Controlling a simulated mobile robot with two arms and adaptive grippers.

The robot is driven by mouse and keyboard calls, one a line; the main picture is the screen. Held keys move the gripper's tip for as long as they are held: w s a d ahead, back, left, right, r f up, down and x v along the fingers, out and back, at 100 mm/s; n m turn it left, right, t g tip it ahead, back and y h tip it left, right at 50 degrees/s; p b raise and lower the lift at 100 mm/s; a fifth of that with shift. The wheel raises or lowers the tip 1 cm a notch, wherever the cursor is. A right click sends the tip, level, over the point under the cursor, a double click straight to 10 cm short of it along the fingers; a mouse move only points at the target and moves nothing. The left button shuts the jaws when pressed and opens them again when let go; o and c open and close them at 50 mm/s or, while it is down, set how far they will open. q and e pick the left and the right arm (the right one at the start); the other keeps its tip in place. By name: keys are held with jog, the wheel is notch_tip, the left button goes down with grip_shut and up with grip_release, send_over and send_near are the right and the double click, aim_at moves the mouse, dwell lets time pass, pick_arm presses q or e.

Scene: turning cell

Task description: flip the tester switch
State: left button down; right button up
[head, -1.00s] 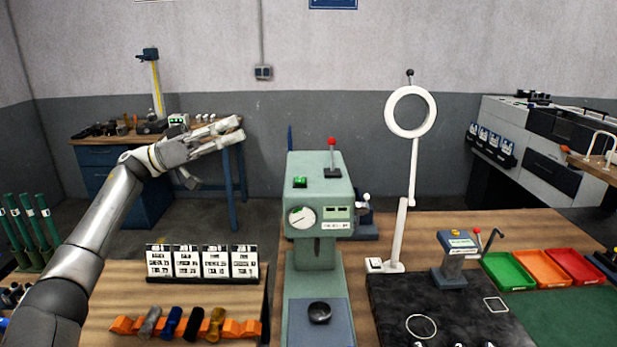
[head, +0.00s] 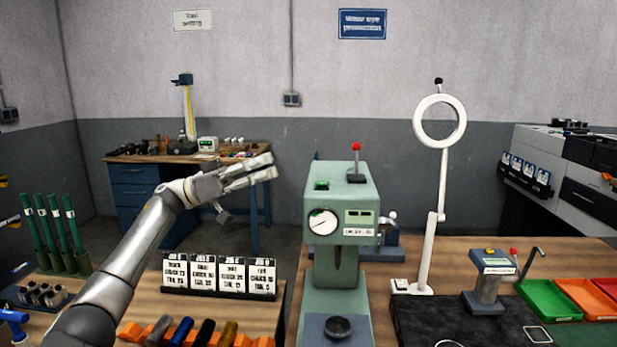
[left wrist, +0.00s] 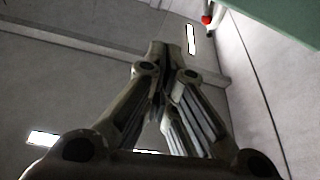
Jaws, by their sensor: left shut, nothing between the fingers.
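The tester (head: 340,262) is a pale green machine with a round dial and a small display, in the middle of the head view. On its top stands a lever switch with a red ball (head: 356,147), upright or nearly so, beside a small green button (head: 321,185). My left gripper (head: 271,166) is shut and empty, to the left of the tester's top and apart from it. In the left wrist view my left gripper (left wrist: 158,46) shows with fingers together; the red ball (left wrist: 207,19) and the tester's green edge (left wrist: 285,14) are at the upper right. My right gripper is out of view.
Tool cards (head: 218,276) stand in a row below my left arm. A white ring lamp (head: 440,122) rises right of the tester, near a small grey device (head: 487,285) with a red-balled lever. A workbench (head: 135,180) stands behind. The air between gripper and tester is clear.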

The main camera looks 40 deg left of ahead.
pick_arm(q)
jog(key=shift+d, duration=0.1)
notch_tip(320, 180, up, 4)
jog(key=p, duration=0.5)
send_over(309, 187)
jog(key=shift+w+d, duration=0.15)
jog(key=f, duration=0.3)
jog(key=shift+s+f, duration=0.25)
jog(key=shift+f, duration=0.65)
